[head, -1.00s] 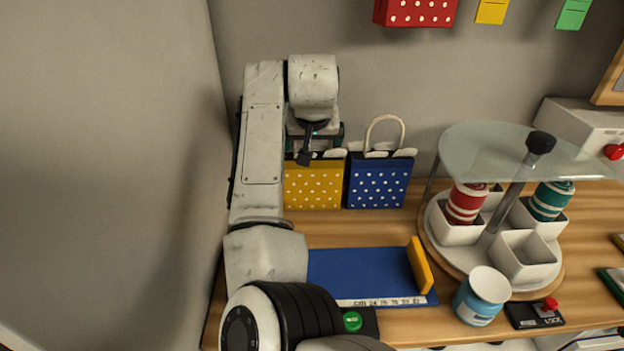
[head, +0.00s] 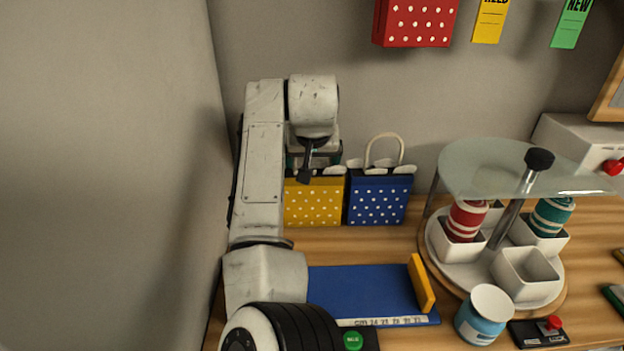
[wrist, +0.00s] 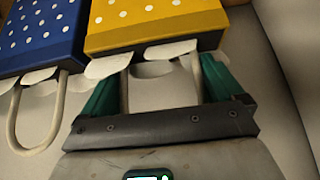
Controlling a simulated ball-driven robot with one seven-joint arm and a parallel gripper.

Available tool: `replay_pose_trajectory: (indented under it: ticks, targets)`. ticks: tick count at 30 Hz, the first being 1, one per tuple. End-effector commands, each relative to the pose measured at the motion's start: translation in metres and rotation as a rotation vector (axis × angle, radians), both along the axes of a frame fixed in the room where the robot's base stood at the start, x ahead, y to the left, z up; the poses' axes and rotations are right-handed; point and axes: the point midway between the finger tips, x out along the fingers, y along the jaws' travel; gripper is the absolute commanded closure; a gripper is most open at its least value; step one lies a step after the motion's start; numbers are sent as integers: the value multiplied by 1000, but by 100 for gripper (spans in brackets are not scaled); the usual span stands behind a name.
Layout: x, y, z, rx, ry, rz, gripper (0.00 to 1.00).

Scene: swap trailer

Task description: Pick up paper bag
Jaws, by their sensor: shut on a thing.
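The yellow paper bag (head: 313,204) with white dots stands at the back left of the wooden bench, beside the blue dotted bag. My gripper (head: 314,160) is directly above it, partly hidden by my wrist. In the wrist view the green fingers of my gripper (wrist: 163,82) are on either side of the pale handle of the yellow bag (wrist: 155,25), shut on it. The bag's base appears to be at bench level; I cannot tell whether it is lifted clear.
The blue bag (head: 378,200) stands close at the right, its handle up. A red dotted box or bag (head: 415,22) is on the wall above. A round stand with a glass top (head: 490,168) holds cups at the right. A blue mat (head: 360,292) lies in front.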

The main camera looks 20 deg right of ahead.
Motion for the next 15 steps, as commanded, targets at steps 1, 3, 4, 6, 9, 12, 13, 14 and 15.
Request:
replay_pose_trajectory:
  ticks: [1,3,4,6,9,12,13,14,15]
  targets:
    - [0,0,2,0,-1,0,59]
    - [0,0,4,-1,-2,0,59]
    - [0,0,6,0,-2,-1,59]
    - [1,0,11,1,-2,0,59]
    - [1,0,24,0,-3,0,59]
    - [1,-1,42,0,-4,0,59]
    - [1,-1,48,0,-5,0,59]
    - [1,-1,56,0,-5,-1,59]
    - [1,-1,66,0,-5,0,59]
